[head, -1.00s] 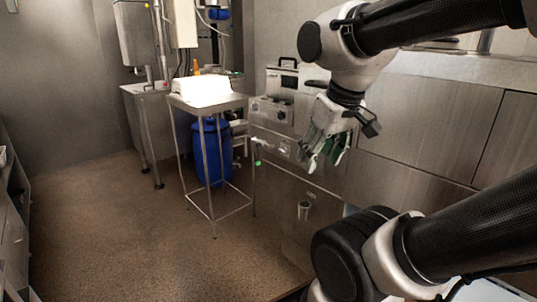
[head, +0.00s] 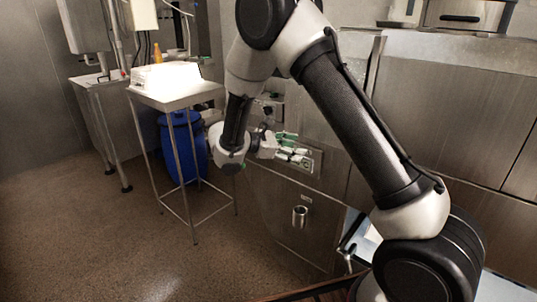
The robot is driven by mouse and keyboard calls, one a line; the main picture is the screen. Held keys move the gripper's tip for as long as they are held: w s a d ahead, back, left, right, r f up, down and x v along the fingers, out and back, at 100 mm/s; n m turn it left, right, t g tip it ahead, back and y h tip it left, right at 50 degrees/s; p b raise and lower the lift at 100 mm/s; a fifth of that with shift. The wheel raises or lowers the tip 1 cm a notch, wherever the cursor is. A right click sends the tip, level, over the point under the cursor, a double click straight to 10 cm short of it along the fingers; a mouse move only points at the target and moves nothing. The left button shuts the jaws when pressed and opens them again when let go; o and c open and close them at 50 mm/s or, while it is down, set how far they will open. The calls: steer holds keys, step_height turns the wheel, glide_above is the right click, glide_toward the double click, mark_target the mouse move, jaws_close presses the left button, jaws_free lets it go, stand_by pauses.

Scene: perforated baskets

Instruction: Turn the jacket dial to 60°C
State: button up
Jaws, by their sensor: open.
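My gripper (head: 300,148) is open in the middle of the head view, its green-and-white fingers pointing right. It is in front of a recessed plate (head: 316,162) on the steel front of the equipment, and I cannot tell whether it touches it. I cannot make out the jacket dial; my arm and gripper cover much of the control area. A small part of a control box (head: 272,103) shows beside my arm, and no dial marks can be read.
A steel side table (head: 205,92) with a bright white box (head: 165,76) stands left of my arm. A blue drum (head: 183,150) is beneath it. A metal cylinder (head: 300,216) sticks out low on the steel front. The brown floor at left is clear.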

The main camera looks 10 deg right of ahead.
steer(key=w+a+f+n+t, duration=0.7)
steer(key=w+a+f+t, duration=0.1)
steer(key=a, duration=0.3)
steer(key=x, duration=0.7)
steer(key=shift+d, duration=0.1)
steer(key=c, duration=1)
